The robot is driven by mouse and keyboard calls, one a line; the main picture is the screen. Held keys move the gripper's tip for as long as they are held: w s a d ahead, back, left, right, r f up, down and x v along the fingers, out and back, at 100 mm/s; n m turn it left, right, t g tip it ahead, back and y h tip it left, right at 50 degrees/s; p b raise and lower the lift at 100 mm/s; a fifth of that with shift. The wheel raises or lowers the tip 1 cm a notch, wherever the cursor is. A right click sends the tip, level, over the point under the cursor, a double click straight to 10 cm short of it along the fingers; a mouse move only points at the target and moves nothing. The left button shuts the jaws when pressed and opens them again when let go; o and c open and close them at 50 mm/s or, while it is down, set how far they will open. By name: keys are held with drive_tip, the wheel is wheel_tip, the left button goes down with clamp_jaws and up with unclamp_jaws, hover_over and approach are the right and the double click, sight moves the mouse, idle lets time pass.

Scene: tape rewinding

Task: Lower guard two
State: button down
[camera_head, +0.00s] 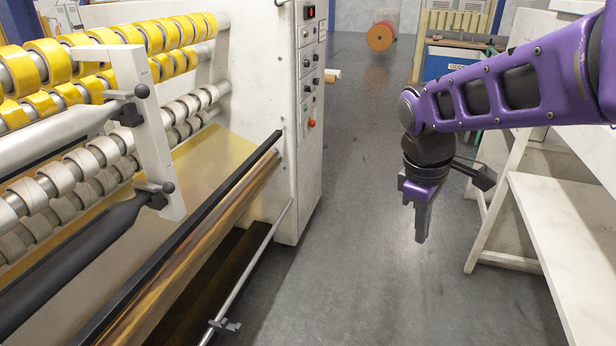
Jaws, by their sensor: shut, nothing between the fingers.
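The tape rewinding machine stands at the left. A white upright plate (157,150) with black knobs sits in front of its rollers. A thick pale bar (50,130) runs to the plate's upper part, and a dark bar (70,250) runs to its lower part. A long black-edged rail (190,230) slants along the machine's lower front. No label shows which part is guard two. My gripper (421,238) hangs pointing down over the open aisle, right of the machine and apart from it. It is shut and empty.
A white control cabinet (308,110) with buttons closes the machine's far end. A thin metal rod (250,265) runs low along the front. A white shelf unit (560,215) stands at right. Grey floor (350,200) lies clear between. An orange roll (381,36) is far back.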

drive_tip(key=s+a+r+m+t+y, duration=0.1)
drive_tip(key=s+r+m+t, duration=0.1)
drive_tip(key=s+m, duration=0.3)
drive_tip(key=s+a+r+m+t+y, duration=0.1)
drive_tip(key=s+r+m+t, duration=0.1)
drive_tip(key=s+m, duration=0.3)
drive_tip(key=shift+s+a+r+m+t, duration=0.25)
drive_tip(key=shift+s+r, duration=0.5)
drive_tip(key=shift+s, duration=1.05)
